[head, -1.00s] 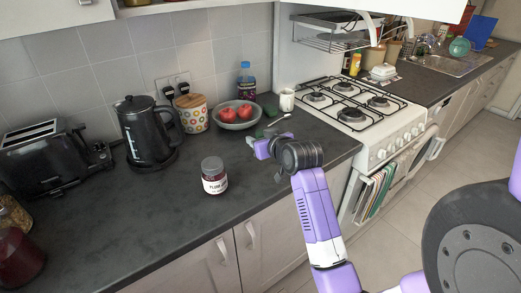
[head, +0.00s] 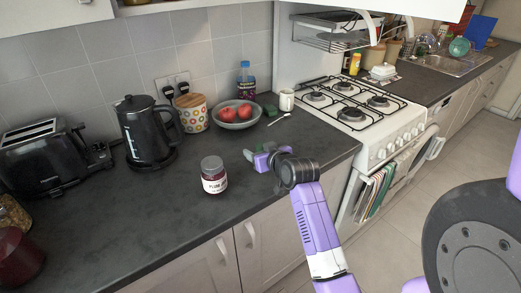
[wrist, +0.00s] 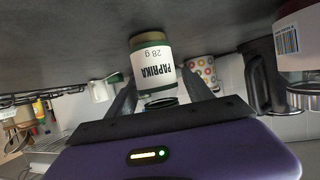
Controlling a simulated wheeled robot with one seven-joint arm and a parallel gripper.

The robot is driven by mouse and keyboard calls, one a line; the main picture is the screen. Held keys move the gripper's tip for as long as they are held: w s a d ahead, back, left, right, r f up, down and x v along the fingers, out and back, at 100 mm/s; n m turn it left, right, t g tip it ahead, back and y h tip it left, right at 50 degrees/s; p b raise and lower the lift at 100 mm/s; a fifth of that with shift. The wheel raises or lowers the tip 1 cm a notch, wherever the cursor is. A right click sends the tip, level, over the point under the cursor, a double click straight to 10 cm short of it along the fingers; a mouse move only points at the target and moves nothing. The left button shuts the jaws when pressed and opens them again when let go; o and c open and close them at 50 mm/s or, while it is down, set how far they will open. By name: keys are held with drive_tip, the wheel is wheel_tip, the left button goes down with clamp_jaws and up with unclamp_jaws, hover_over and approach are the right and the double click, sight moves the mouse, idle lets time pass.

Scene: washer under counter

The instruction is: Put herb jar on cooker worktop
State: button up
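The herb jar (wrist: 153,68) has a white label reading PAPRIKA and green parts. In the wrist view it appears upside down between the two fingers of my gripper (wrist: 158,76), which sit close against its sides. In the head view my gripper (head: 255,160) is low over the dark counter, right of the plum jar, and mostly hides the herb jar. Whether the jar's base touches the counter is hard to tell. The cooker (head: 385,135) stands to the right, beyond my gripper, with dark worktop (head: 425,84) on its far side.
The plum jar (head: 214,176) stands close left of my gripper. Behind are a kettle (head: 147,132), a patterned canister (head: 193,114), a fruit bowl (head: 237,115), a bottle (head: 246,80), a mug (head: 286,99) and a spoon (head: 280,119).

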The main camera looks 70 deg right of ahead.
drive_tip(key=shift+s+r, duration=0.15)
drive_tip(key=shift+r, duration=0.15)
drive_tip(key=v, duration=1.2)
drive_tip(key=shift+n+t+y, duration=0.4)
drive_tip(key=a+f, duration=0.1)
drive_tip(key=a, duration=0.1)
drive_tip(key=w+a+f, duration=0.1)
drive_tip(key=a+f, duration=0.1)
drive_tip(key=a, duration=0.1)
drive_tip(key=w+a+f, duration=0.1)
drive_tip(key=a, duration=0.2)
drive_tip(key=shift+f+b, duration=0.15)
drive_tip(key=shift+b, duration=0.15)
drive_tip(key=s+a+f+n+t+y, duration=0.15)
drive_tip(key=a+f, duration=0.25)
drive_tip(key=a, duration=0.8)
drive_tip(key=s+a+r+n+t+y, duration=0.2)
drive_tip(key=s+a+n+y, duration=0.4)
drive_tip(key=s+a, duration=0.9)
drive_tip(key=shift+a+r, duration=0.7)
drive_tip(key=shift+a, duration=0.15)
drive_tip(key=shift+t+y, duration=0.25)
